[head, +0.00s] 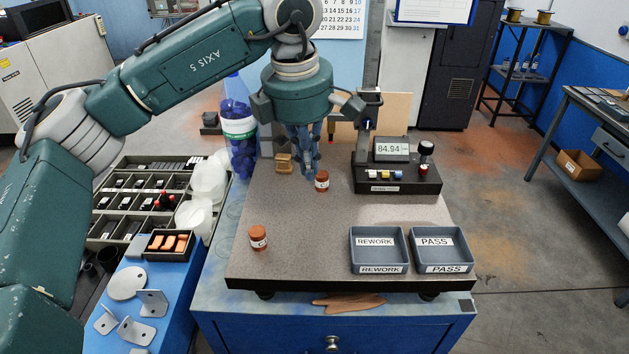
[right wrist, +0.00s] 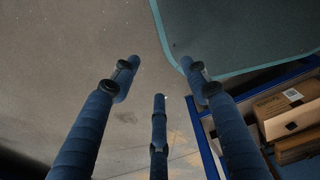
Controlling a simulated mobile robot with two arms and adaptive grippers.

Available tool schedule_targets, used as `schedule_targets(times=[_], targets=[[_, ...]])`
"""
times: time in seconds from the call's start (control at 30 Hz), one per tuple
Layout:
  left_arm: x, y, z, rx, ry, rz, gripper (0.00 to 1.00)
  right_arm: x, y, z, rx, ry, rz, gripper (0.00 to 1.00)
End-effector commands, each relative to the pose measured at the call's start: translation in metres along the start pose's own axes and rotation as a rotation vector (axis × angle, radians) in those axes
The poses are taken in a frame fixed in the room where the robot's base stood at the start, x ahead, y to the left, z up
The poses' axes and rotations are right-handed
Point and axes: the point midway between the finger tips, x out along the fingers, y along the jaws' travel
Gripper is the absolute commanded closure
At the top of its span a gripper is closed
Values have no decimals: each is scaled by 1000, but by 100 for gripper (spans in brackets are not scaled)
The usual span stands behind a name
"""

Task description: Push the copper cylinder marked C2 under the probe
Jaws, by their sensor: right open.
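One copper cylinder (head: 321,181) with a white label stands upright on the granite plate (head: 330,222), just right of my left gripper's fingertips. A second copper cylinder (head: 258,239) stands upright near the plate's left front. Both labels are too small to read, so I cannot tell which is C2. My left gripper (head: 309,170) points down with its fingers bunched together, beside the first cylinder; touching or apart is unclear. The gauge stand (head: 362,145) rises behind and right of that cylinder; its probe tip is not clear. My right gripper (right wrist: 160,76) is open and empty above the floor.
A REWORK tray (head: 379,268) and a PASS tray (head: 436,267) sit at the plate's right front. A display (head: 391,148) reads 84.94 on the gauge base. A small brass block (head: 284,163) lies behind left. The plate's middle is clear.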

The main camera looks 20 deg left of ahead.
Motion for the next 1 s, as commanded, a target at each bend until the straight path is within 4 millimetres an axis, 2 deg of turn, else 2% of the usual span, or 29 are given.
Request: schedule_targets(times=[0.2,0.4,0.5,0.67,0.77,1.0], targets=[[-6,-8,-12,-561,-50,46,100,-12,6,0,-3,-2,7,54],[-9,-14,-20,-913,-95,63,100,-17,10,0,-3,-3,11,54],[-9,-15,-21,-998,-107,64,100,-18,10,0,-3,-3,11,54],[-2,-14,-21,-1033,-109,64,100,-22,10,0,-2,-2,11,54],[12,-13,-21,-1032,-107,63,100,-27,10,-1,-2,-2,11,54],[61,-8,-17,-1031,-104,61,100,-48,11,-3,-1,-2,11,54]])
